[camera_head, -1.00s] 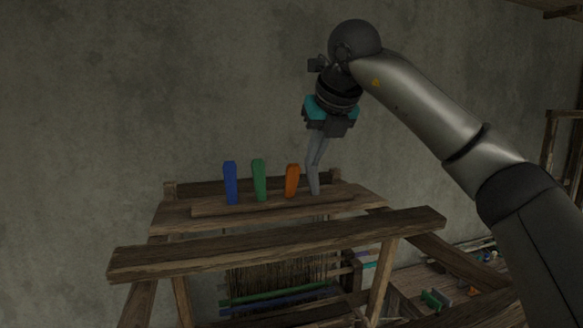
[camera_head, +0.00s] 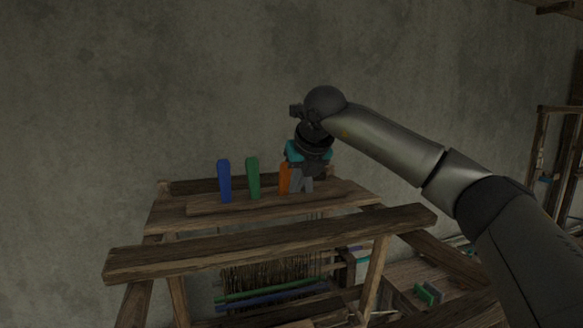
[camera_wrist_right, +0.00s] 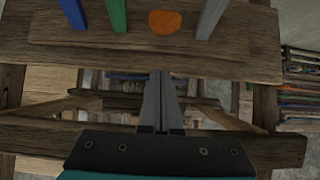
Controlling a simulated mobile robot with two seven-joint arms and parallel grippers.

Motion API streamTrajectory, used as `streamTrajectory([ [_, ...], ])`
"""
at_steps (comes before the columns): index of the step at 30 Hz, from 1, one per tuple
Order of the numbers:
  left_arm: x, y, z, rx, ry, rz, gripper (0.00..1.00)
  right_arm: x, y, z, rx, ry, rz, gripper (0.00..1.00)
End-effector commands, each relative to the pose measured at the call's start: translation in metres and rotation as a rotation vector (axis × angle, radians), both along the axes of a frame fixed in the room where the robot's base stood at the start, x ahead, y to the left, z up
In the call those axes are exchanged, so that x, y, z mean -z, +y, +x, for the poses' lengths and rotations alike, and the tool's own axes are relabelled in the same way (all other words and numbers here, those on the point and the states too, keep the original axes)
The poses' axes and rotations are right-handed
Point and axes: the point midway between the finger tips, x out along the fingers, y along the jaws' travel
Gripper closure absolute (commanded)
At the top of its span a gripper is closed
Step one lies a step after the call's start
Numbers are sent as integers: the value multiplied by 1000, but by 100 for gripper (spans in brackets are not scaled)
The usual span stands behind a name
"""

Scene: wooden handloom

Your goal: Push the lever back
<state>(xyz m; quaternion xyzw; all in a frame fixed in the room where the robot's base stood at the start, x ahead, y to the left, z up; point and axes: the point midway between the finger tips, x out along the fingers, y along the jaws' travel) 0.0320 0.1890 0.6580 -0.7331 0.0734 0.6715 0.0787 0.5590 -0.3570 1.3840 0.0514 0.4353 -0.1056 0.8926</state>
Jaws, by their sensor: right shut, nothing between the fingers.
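Blue (camera_head: 224,181), green (camera_head: 253,178) and orange (camera_head: 283,178) levers stand in a row on the wooden loom's top board. The orange one looks shorter than the others. In the right wrist view the orange lever (camera_wrist_right: 165,22) shows mostly its end, leaning toward me, and a grey lever (camera_wrist_right: 211,18) stands right of it. My right gripper (camera_head: 297,184) is shut and empty, close beside the orange lever and partly covering it in the head view. In the right wrist view its fingertips (camera_wrist_right: 161,76) lie below the orange lever, with a gap in the picture. My left gripper is not in view.
A wooden crossbeam (camera_head: 270,243) of the loom runs in front of the lever board. Warp threads and coloured rods (camera_head: 270,291) lie below. A bench with small green pieces (camera_head: 428,294) stands at the lower right. The wall behind is bare.

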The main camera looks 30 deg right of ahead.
Motion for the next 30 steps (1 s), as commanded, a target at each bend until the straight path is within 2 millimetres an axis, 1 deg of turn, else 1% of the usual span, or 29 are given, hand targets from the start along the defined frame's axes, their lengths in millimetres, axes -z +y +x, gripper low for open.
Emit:
streamTrajectory([
  [1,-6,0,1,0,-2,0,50,-6,-1,6,1,0,2,100],
  [3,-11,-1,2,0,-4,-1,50,-11,-2,13,1,-1,2,100],
  [9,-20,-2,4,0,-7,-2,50,-16,-6,28,0,-1,1,100],
  [12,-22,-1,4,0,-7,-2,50,-18,-7,32,2,-1,1,100],
  [30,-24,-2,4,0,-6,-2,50,-19,-8,35,1,-1,0,100],
])
